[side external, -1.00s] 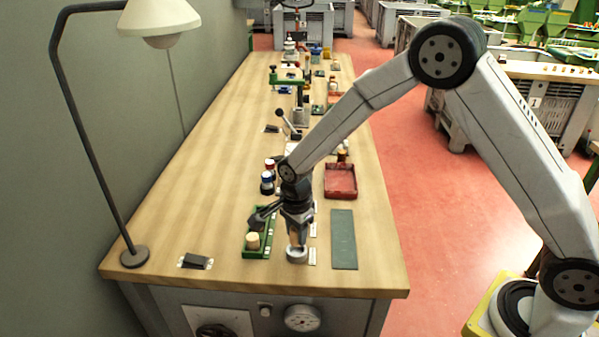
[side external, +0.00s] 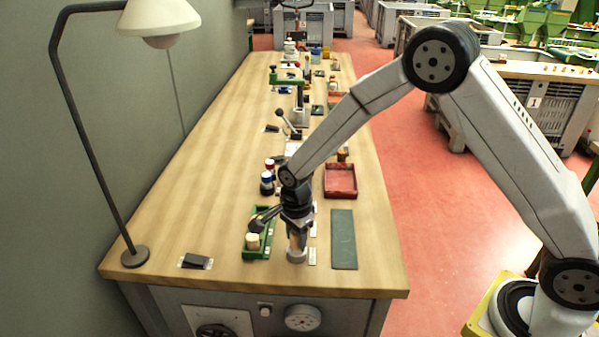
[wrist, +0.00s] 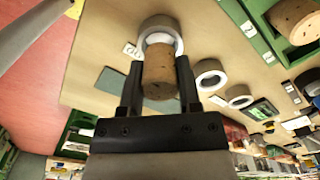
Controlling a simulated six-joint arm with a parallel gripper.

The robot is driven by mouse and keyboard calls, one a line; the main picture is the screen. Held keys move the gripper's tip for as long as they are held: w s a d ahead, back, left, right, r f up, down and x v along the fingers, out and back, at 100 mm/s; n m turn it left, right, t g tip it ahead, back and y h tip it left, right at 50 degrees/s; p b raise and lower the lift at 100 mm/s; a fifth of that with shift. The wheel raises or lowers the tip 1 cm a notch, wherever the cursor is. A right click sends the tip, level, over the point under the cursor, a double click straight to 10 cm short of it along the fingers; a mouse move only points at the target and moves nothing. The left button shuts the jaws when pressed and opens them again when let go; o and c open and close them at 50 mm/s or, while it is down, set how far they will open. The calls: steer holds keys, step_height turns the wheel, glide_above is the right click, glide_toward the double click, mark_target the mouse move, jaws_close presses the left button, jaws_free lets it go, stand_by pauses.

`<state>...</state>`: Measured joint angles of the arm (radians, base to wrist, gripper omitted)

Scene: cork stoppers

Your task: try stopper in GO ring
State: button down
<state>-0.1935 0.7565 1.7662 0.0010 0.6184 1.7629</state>
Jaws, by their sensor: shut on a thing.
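My gripper (wrist: 159,62) is shut on a tan cork stopper (wrist: 158,82), with one finger on each side of it. In the side view my gripper (side external: 298,226) points down over a pale grey ring (side external: 296,256) near the bench's front edge. The GO ring (wrist: 174,26), with a label reading GO beside it, lies right at the stopper's far end in the wrist view. The stopper overlaps the ring's opening, and the ring's white inner wall shows past it. I cannot tell how far the end is inside.
A green tray (side external: 249,254) with a cork stands left of the ring. Two more rings, a nearer one (wrist: 210,75) and a farther one (wrist: 238,96), lie in the wrist view. A dark green mat (side external: 344,240) and a red tray (side external: 341,194) are to the right.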

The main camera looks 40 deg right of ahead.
steer(key=shift+f, duration=0.6)
stand_by(1.1)
steer(key=shift+c, duration=1.1)
jaws_free()
steer(key=shift+r, duration=0.15)
steer(key=shift+r, duration=3.8)
steer(key=shift+s+d+r+n, duration=0.3)
steer(key=shift+s+d+n, duration=0.25)
steer(key=shift+n, duration=0.15)
steer(key=s+d+r+n+t, duration=0.1)
steer(key=s+d+n, duration=0.3)
steer(key=s+n, duration=0.4)
steer(key=s+d+r+n+t, duration=0.1)
steer(key=s+d+r+n, duration=0.1)
steer(key=s+n, duration=0.6)
steer(key=shift+d+n+t, duration=0.3)
steer(key=shift+d, duration=0.6)
